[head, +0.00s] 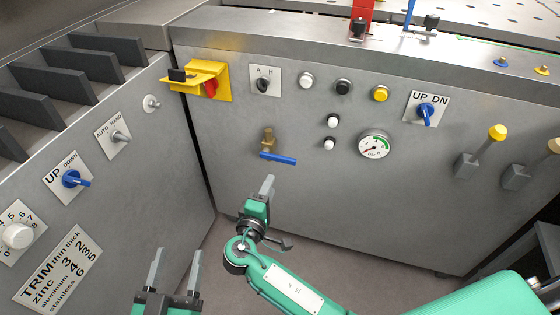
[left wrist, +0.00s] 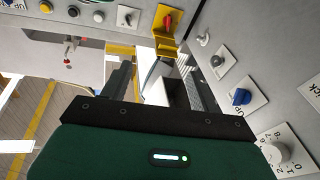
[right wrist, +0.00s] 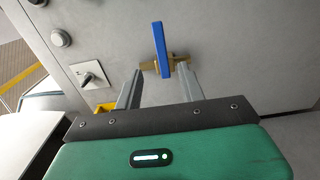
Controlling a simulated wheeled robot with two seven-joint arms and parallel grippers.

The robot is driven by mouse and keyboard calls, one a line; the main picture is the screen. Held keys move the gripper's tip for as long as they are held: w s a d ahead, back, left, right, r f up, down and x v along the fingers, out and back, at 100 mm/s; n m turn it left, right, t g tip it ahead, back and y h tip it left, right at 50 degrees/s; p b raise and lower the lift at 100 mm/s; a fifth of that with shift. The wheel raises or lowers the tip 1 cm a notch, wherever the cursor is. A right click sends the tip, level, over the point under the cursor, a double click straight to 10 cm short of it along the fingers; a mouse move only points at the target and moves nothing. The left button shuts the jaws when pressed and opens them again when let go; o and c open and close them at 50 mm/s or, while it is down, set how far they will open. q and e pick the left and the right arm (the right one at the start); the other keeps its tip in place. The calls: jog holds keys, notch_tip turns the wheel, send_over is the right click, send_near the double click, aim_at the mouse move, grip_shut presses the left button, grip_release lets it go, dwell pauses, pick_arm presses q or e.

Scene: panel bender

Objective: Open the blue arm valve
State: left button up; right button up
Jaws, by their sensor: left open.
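The blue arm valve sits on the front panel, with a brass body (head: 268,138) and a blue lever (head: 278,159) that lies nearly level, pointing right and slightly down in the head view. In the right wrist view the blue lever (right wrist: 161,48) stands across the brass body (right wrist: 176,61), ahead of and between the fingertips. My right gripper (head: 267,182) is open and empty, just below the lever and apparently apart from it; it also shows in the right wrist view (right wrist: 160,75). My left gripper (head: 176,262) is open and empty, low near the left panel.
A yellow bracket with a red switch (head: 210,87) juts out at the upper left. Knobs, buttons and a pressure gauge (head: 374,146) surround the valve. The left panel carries a blue knob (head: 72,179). The panel below the valve is bare.

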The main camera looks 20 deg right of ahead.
aim_at(282, 161)
jog(key=b+x, duration=0.1)
jog(key=x, duration=1)
jog(key=shift+d+f, duration=0.1)
jog(key=shift+w+d, duration=0.3)
jog(key=shift+w, duration=0.15)
pick_arm(q)
notch_tip(282, 161, up, 7)
jog(key=a+t, duration=0.2)
jog(key=t, duration=0.2)
jog(key=shift+t, duration=0.3)
pick_arm(e)
grip_shut()
